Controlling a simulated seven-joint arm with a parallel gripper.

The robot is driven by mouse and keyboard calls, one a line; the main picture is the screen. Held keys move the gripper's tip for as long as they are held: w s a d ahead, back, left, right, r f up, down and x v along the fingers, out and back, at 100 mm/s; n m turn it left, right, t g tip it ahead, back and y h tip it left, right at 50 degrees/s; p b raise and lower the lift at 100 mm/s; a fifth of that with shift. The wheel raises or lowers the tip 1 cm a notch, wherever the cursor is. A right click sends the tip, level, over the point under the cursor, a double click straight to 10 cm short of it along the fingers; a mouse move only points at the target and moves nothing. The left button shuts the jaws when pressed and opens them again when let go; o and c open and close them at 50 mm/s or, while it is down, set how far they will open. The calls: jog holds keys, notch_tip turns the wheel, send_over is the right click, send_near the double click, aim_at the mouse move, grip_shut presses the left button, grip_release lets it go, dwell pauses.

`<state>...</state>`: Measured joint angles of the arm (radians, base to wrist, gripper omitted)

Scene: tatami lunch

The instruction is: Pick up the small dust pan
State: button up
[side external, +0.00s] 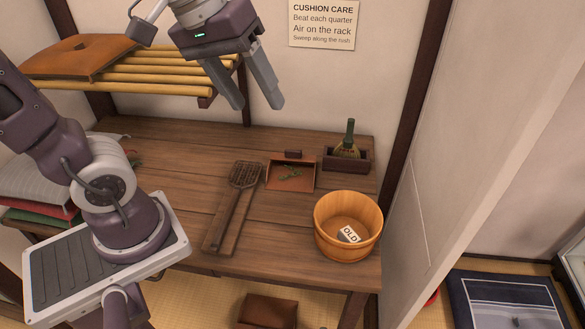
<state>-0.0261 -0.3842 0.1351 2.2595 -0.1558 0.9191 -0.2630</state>
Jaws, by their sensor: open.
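The small dust pan (285,183) lies on the wooden table, toward the back right. It is reddish brown, with a short dark handle or grip (293,154) at its back edge and some green bits (291,173) in it. My gripper (259,107) is open and empty, high above the back of the table, up and to the left of the dust pan. Nothing hides the dust pan.
A wooden bucket (329,245) with a card marked "OLD" stands right of the dust pan. A brush in a dark box (362,164) is behind it. A bamboo rack (150,87) with a brown cushion is upper left.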

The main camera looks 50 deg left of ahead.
jog(key=w+a+f+n+g, duration=0.1)
jog(key=w+a+f+n, duration=0.1)
jog(key=w+a+n, duration=0.3)
jog(key=w+a+f+n, duration=0.1)
jog(key=w+n, duration=0.2)
jog(key=w, duration=0.5)
jog(key=n+g+y, duration=0.1)
jog(key=n+g, duration=0.2)
jog(key=n, duration=1)
send_over(293, 150)
jog(key=d, duration=0.2)
notch_tip(293, 150, down, 26)
jog(key=r, duration=0.1)
jog(key=shift+n, duration=0.4)
jog(key=f, duration=0.3)
jog(key=a+f, duration=0.1)
jog(key=f, duration=0.3)
jog(key=a+f, duration=0.1)
jog(key=f, duration=0.3)
jog(key=shift+f, duration=0.25)
grip_shut()
